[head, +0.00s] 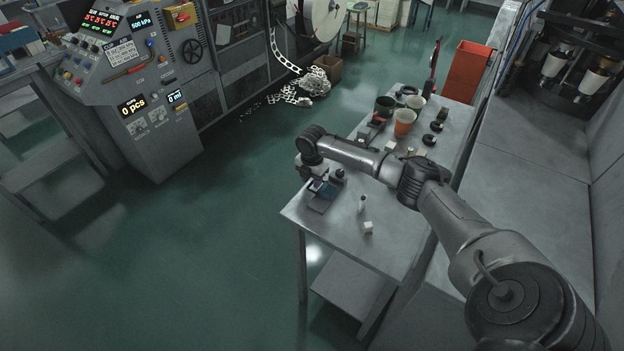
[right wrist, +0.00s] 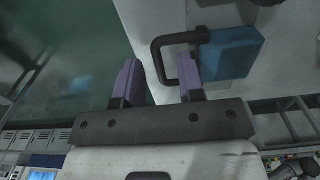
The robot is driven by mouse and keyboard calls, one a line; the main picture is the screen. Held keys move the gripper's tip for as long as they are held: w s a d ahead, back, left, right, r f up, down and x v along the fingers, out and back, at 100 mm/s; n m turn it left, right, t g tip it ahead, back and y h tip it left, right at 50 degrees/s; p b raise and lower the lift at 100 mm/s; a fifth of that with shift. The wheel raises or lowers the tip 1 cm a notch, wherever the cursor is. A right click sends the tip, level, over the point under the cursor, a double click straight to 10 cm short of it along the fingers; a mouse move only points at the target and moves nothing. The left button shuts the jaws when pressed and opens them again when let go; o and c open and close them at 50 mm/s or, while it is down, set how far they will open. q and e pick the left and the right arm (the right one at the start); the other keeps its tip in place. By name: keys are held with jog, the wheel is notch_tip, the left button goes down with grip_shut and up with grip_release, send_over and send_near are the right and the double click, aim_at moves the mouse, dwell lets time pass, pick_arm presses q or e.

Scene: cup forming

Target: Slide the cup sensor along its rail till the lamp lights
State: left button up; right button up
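My right gripper (head: 318,178) is at the near left end of the grey steel table, its fingers mostly hidden by my wrist in the head view. In the right wrist view its two lavender-padded fingers (right wrist: 159,80) stand apart. A dark bracket-shaped handle (right wrist: 157,62) shows between and behind them, beside a blue block (right wrist: 230,52) at the right finger; contact cannot be told. A small dark device with a blue part (head: 321,190) lies under the gripper in the head view. I cannot make out for certain the cup sensor, its rail or its lamp. My left gripper is out of view.
The steel table (head: 335,222) holds cups, dark rings and small blocks towards its far end. A red bin (head: 467,72) stands behind. The control console (head: 130,75) is at left, with open green floor between.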

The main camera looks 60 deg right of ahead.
grip_shut()
jog(key=shift+r, duration=0.1)
dwell(0.4)
jog(key=shift+d+r+p, duration=0.1)
jog(key=shift+d+p, duration=0.05)
jog(key=shift+p, duration=0.6)
grip_release()
